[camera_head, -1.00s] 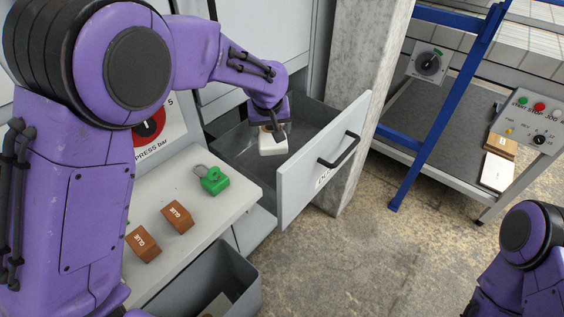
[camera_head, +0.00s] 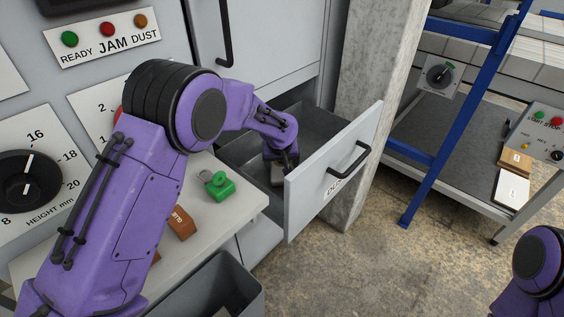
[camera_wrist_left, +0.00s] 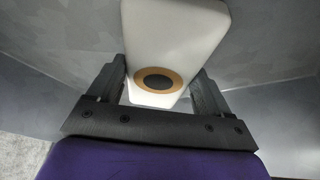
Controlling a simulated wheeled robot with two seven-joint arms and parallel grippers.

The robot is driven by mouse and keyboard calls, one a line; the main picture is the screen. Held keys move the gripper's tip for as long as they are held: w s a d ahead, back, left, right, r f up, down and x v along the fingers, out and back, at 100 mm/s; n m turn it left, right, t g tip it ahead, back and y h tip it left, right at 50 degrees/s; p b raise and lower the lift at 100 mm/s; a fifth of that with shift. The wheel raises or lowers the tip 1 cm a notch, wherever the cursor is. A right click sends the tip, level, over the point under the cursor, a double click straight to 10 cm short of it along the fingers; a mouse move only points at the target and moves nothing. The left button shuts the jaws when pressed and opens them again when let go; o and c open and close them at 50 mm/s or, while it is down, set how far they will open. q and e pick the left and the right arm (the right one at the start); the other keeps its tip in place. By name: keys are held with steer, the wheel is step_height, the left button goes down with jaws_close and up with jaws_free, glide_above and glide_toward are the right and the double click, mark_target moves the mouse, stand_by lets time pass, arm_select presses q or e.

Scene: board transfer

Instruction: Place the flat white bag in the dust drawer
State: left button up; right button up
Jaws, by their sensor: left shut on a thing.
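The flat white bag (camera_wrist_left: 172,32) is between the fingers of my left gripper (camera_wrist_left: 160,92), with a tan ring around a dark disc at its near end. In the head view my left gripper (camera_head: 284,160) is down inside the open dust drawer (camera_head: 333,165), shut on the bag. My right gripper is out of view; only part of my right arm shows at lower right.
A green padlock (camera_head: 217,185) and a brown block (camera_head: 181,222) lie on the ledge left of the drawer. A grey bin (camera_head: 225,285) stands below. A concrete pillar (camera_head: 366,90) rises right of the drawer. A blue frame (camera_head: 440,150) and a shelf stand further right.

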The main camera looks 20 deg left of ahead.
arm_select(q)
steer(key=o, duration=1.1)
steer(key=shift+o, duration=0.2)
steer(key=p+v, duration=0.2)
steer(key=v, duration=1)
